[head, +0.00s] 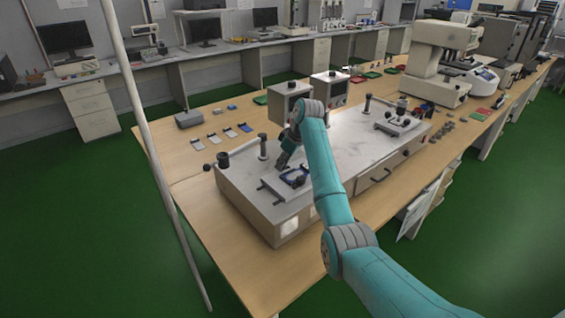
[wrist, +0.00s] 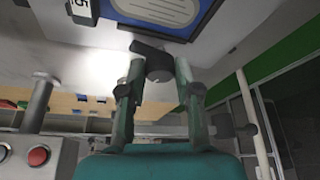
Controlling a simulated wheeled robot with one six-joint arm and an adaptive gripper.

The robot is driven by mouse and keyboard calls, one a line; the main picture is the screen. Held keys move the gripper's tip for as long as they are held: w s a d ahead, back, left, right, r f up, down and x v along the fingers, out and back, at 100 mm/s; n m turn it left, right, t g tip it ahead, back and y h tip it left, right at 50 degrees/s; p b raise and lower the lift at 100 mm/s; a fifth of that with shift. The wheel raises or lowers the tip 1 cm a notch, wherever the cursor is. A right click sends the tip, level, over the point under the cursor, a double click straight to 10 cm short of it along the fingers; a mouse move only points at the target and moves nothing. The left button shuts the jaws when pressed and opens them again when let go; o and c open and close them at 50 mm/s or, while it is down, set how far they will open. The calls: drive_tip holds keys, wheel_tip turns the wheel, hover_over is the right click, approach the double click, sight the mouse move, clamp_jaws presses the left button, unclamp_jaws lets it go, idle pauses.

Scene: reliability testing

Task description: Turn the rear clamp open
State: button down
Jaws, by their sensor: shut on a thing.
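My gripper (wrist: 159,68) is shut on a dark clamp (wrist: 155,52), with one finger on each side of its round knob in the wrist view. The clamp's flat arm sticks out past the left finger, close to the edge of a blue-framed piece (wrist: 185,27). In the head view my gripper (head: 287,155) reaches down at the left fixture plate (head: 270,187) of the light-grey test bench (head: 235,193). The blue-framed piece (head: 297,180) lies on that plate. My arm and gripper hide most of the clamp in the head view.
A second fixture (head: 398,125) is at the right. A red button (wrist: 38,157) shows in the wrist view.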

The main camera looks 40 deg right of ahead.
drive_tip(key=shift+d+n+g+y, duration=0.1)
drive_tip(key=shift+n+g+y, duration=0.25)
drive_tip(key=shift+n, duration=0.85)
drive_tip(key=c, duration=0.8)
unclamp_jaws()
drive_tip(key=v, duration=1.2)
drive_tip(key=shift+f, duration=0.15)
